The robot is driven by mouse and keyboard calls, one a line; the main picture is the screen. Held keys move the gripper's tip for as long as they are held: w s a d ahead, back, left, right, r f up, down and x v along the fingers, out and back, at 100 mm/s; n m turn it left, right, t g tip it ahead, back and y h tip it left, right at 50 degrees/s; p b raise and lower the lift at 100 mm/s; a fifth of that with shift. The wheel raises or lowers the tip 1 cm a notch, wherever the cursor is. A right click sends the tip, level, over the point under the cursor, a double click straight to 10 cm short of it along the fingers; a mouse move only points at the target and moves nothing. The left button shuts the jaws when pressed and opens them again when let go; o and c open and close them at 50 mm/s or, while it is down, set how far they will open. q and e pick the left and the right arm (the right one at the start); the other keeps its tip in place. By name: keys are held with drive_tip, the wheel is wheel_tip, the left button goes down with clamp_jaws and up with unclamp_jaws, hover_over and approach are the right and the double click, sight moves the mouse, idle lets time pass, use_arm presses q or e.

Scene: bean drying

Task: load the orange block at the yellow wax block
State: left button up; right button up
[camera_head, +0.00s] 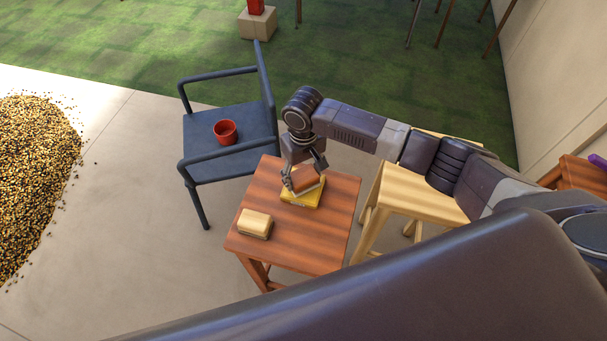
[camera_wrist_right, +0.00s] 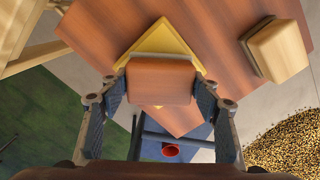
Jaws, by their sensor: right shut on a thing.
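The orange block (camera_head: 308,180) is held in my right gripper (camera_head: 304,177), which is shut on its sides. The yellow wax block (camera_head: 300,201) lies on the reddish wooden table (camera_head: 325,235), directly below the orange block. In the right wrist view the orange block (camera_wrist_right: 160,82) sits between the two fingers and covers part of the yellow wax block (camera_wrist_right: 161,37), whose edges show at an angle around it. I cannot tell whether the two blocks touch. My left gripper is not in view.
A cream block (camera_head: 255,223) lies on the table's left part. A dark armchair (camera_head: 210,168) with a red cup (camera_head: 225,132) stands behind left. A pale wooden stool (camera_head: 420,195) stands right, under my arm. A bean heap (camera_head: 32,170) covers the floor at left.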

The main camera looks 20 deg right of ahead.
sight(303, 175)
idle(0.5)
drive_tip(key=shift+f, duration=0.5)
idle(0.4)
drive_tip(key=shift+f, duration=0.1)
idle(2.0)
wheel_tip(303, 175, up, 7)
drive_tip(key=p, duration=0.8)
drive_tip(key=shift+p, duration=0.35)
drive_tip(key=shift+w, duration=0.1)
idle(0.4)
